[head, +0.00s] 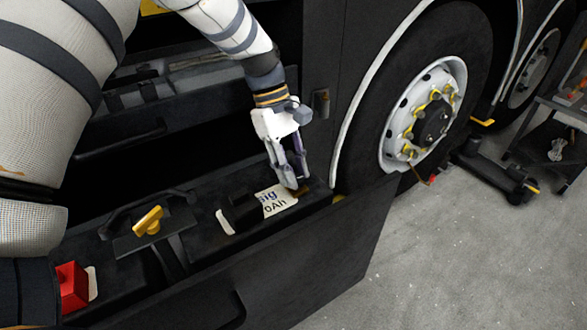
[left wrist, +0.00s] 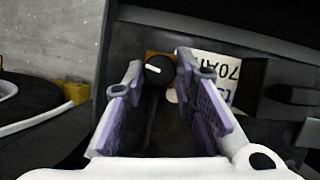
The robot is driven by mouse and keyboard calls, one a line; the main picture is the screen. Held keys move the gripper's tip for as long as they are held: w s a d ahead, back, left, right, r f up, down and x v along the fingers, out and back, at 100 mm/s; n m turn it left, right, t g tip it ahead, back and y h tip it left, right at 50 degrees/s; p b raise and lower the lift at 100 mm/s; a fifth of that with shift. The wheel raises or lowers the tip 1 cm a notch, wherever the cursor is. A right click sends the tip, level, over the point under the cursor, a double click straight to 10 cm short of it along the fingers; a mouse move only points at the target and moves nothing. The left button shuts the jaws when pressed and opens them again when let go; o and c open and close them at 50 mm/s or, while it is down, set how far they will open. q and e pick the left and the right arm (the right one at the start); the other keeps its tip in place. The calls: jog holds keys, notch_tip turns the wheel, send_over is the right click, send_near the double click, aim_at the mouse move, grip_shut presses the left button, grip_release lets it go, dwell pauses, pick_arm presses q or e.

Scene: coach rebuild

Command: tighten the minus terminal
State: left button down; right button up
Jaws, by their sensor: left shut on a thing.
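My left gripper (head: 297,184) points down at the right end of the battery tray, beside the battery's white label (head: 279,199). In the left wrist view, a black round knob with a white mark, taken as the minus terminal's knob (left wrist: 160,69), sits between the two fingertips. The left gripper is shut on this knob. In the head view the fingers mostly hide the knob. A brass-coloured piece (left wrist: 150,55) shows behind it in the left wrist view. My right gripper is in neither view.
A yellow handle (head: 148,220) stands on a dark bracket left of the label. A red block (head: 72,286) is at the lower left. A black block (head: 243,211) adjoins the label. The bus wheel (head: 424,115) is to the right. Grey floor lies open at lower right.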

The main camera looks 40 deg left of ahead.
pick_arm(q)
jog(key=m+g, duration=0.1)
jog(key=m, duration=0.3)
jog(key=shift+w+d+f+m+g+y+b, duration=0.1)
jog(key=shift+w+m+g+y+b, duration=0.1)
jog(key=shift+m+g+y+b, duration=0.15)
jog(key=m+g+y, duration=0.1)
jog(key=m, duration=0.2)
jog(key=shift+d+m, duration=0.1)
jog(key=shift+m, duration=0.15)
jog(key=m+y, duration=0.1)
jog(key=m, duration=0.1)
jog(key=m+g, duration=0.1)
jog(key=m, duration=0.1)
jog(key=shift+w+d+y, duration=0.15)
jog(key=shift+y, duration=0.2)
jog(key=shift+d+m+y, duration=0.1)
jog(key=shift+m+y, duration=0.5)
jog(key=shift+m, duration=1)
jog(key=c, duration=1.3)
grip_release()
